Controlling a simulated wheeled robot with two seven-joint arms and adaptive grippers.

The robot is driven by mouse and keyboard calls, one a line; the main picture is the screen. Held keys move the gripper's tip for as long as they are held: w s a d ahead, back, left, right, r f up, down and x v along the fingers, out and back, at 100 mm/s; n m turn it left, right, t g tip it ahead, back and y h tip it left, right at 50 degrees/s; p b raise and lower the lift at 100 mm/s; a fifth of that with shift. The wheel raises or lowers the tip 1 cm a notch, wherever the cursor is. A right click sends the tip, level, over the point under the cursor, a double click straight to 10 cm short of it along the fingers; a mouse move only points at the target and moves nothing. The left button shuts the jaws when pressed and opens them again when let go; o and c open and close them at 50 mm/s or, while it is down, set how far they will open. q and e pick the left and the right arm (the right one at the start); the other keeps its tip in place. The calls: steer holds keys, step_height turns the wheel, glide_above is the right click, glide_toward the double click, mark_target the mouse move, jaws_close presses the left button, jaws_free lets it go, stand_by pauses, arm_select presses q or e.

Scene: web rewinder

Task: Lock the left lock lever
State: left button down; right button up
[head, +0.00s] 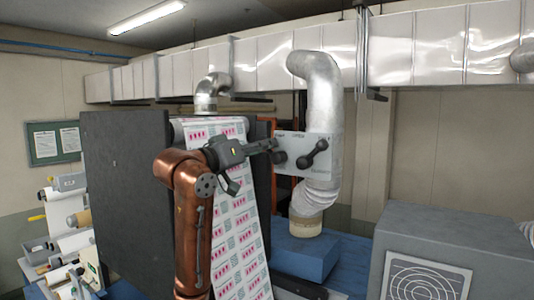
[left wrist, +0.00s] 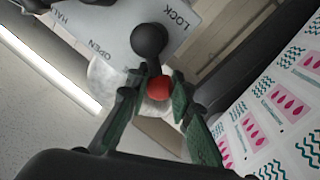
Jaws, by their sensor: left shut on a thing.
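The left lock lever (head: 279,157) is on a pale panel (head: 327,176) in front of the bent duct. In the left wrist view the lever (left wrist: 149,42) has a dark round hub and a red tip (left wrist: 158,88). Its arm points from the hub toward my fingers, away from the word LOCK, with OPEN off to one side. My left gripper (head: 268,146) reaches the lever from the left. In the left wrist view its green-padded fingers (left wrist: 157,97) are closed around the red end. My right gripper is not in view.
A second dark lever (head: 313,154) sits just right of the left one. The printed web (head: 236,220) runs down close beside my left arm. A large dark plate (head: 124,190) stands at left, a grey cabinet (head: 455,255) at lower right.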

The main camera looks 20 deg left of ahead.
arm_select(q)
steer(key=shift+w+a+f+n+t+y+b, duration=0.2)
steer(key=shift+f+n+b, duration=0.5)
steer(key=shift+n+b, duration=0.8)
steer(key=shift+s+a+f+n+t+y+b, duration=0.1)
steer(key=shift+f+n+t+y+b, duration=0.15)
steer(key=shift+f+n+b, duration=1.15)
steer(key=shift+w+a+f+n+t+y+b, duration=0.2)
steer(key=shift+n+b, duration=0.65)
steer(key=shift+n, duration=1.35)
steer(key=shift+s+d+r, duration=0.1)
steer(key=c, duration=1.7)
jaws_free()
steer(key=shift+r, duration=0.1)
steer(key=v, duration=1.2)
steer(key=shift+d, duration=0.15)
